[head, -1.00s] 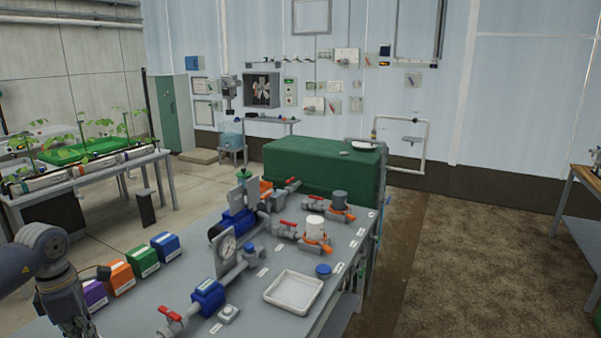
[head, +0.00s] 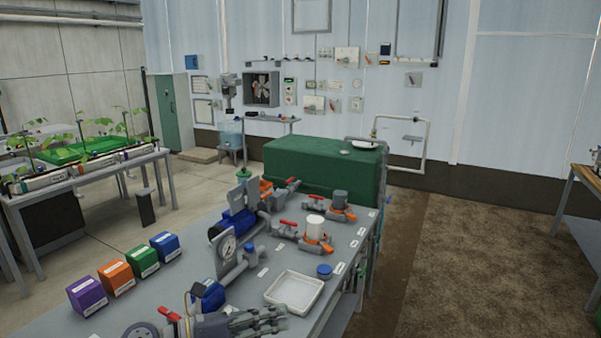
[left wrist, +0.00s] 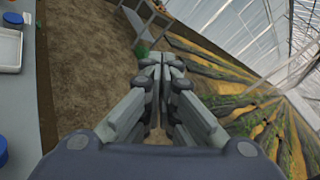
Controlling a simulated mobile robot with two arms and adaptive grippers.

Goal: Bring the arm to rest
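My left gripper (head: 285,319) lies low across the near part of the grey bench in the head view, pointing right. It is just in front of the white tray (head: 294,291). In the left wrist view its fingertips (left wrist: 163,64) meet, with nothing seen between them. That view looks past the bench edge to the brown floor. Part of my left arm (head: 142,330) shows at the bottom edge of the head view. My right gripper is in neither view.
Brown floor on the right is clear.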

